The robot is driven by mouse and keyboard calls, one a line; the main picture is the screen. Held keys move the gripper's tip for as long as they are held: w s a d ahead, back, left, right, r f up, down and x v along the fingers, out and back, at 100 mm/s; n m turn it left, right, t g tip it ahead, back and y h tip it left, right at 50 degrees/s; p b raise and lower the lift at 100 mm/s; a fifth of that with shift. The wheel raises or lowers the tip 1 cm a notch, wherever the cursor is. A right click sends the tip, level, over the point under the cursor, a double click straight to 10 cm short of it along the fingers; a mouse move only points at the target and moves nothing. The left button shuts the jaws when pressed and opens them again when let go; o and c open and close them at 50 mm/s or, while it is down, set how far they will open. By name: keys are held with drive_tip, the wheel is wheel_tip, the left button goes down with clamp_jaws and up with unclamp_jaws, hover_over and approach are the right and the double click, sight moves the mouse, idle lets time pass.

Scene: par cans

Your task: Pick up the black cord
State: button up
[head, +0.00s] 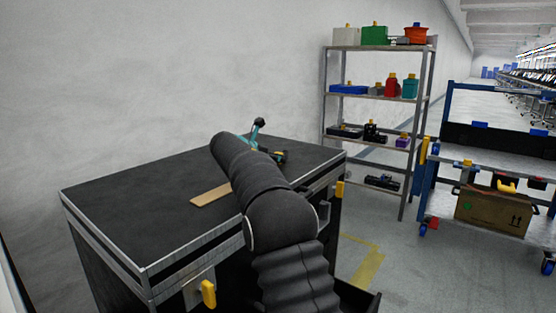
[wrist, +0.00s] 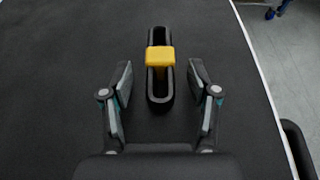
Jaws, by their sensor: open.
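In the wrist view, a black oblong loop-shaped piece (wrist: 153,96) with a yellow block (wrist: 160,56) on it lies on the black tabletop; it is the only thing there that fits the black cord. My gripper (wrist: 160,78) is open, with one finger to the left and one to the right of the loop's near part. The fingers appear apart from it, and the gap in height is hard to judge. In the head view, my gripper (head: 254,134) is at the far right part of the cabinet top, mostly hidden by my arm. A small dark and yellow piece (head: 280,155) shows beside it.
The black cabinet top (head: 130,205) has a metal edge and is largely clear. A flat wooden piece (head: 210,195) lies left of my arm. A shelf rack (head: 375,101) with several items and a blue-framed cart (head: 487,164) stand to the right.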

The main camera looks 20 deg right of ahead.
clamp_jaws()
idle(0.3)
